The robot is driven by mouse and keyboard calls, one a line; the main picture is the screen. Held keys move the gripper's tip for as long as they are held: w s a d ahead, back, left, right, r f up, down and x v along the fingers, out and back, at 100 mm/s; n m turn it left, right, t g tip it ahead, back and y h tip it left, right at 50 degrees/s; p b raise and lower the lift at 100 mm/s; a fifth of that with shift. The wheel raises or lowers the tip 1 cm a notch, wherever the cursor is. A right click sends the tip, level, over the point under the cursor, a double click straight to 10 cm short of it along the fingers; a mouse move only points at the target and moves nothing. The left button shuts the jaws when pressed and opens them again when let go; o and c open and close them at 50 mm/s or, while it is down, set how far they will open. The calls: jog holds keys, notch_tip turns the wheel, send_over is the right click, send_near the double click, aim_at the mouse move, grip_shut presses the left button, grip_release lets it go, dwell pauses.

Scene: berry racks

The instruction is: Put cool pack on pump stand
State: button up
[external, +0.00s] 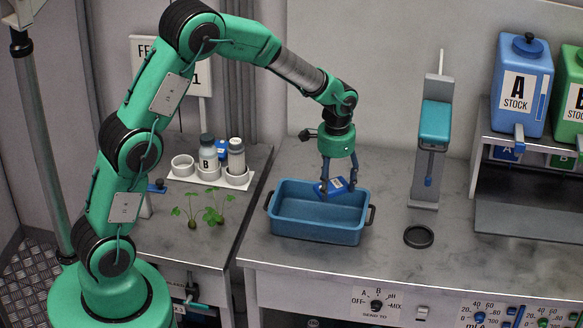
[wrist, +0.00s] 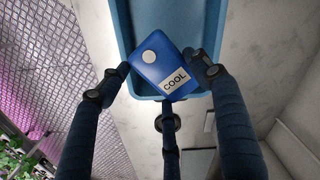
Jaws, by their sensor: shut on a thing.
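The cool pack (external: 329,187) is a small blue block with a white label. In the wrist view the pack (wrist: 152,72) shows the word COOL and a white dot, and sits tilted between my dark fingers. My gripper (external: 338,184) is shut on it, above the blue tub (external: 315,235), near its back right part. The tub's rim also shows behind the pack in the wrist view (wrist: 122,30). A grey upright stand (external: 424,190) with a teal block (external: 435,122) stands to the right of the tub; I cannot tell for sure that it is the pump stand.
A black ring (external: 418,236) lies on the counter before the stand. A rack (external: 478,190) at right holds blue (external: 522,85) and green (external: 570,95) stock tanks. At left, bottles stand in a white holder (external: 185,179) near seedlings (external: 212,214). Counter between tub and stand is clear.

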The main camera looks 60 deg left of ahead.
jog(key=s+a+m, duration=0.1)
jog(key=s+a, duration=0.1)
jog(key=a, duration=1.2)
jog(key=s+a+f+m+b, duration=0.1)
jog(key=s+a+m, duration=0.1)
jog(key=a, duration=1.2)
jog(key=s+a+m+b, duration=0.1)
jog(key=s+a, duration=0.3)
jog(key=a, duration=1)
jog(key=shift+a+f+m, duration=0.3)
jog(key=shift+f+m, duration=0.1)
jog(key=s+a+f+m, duration=0.1)
jog(key=s+a+f, duration=0.2)
jog(key=s+a, duration=0.9)
jog(key=s+a+f+m+b, duration=0.1)
jog(key=s+a+f, duration=0.3)
jog(key=s+a, duration=0.8)
jog(key=shift+s+a+m, duration=0.25)
jog(key=shift+s+m, duration=0.25)
jog(key=shift+s, duration=0.3)
jog(key=shift+f, duration=0.15)
jog(key=shift+f+b, duration=0.7)
jog(key=shift+f, duration=2.4)
jog(key=shift+f+b, duration=0.4)
jog(key=shift+f, duration=1.45)
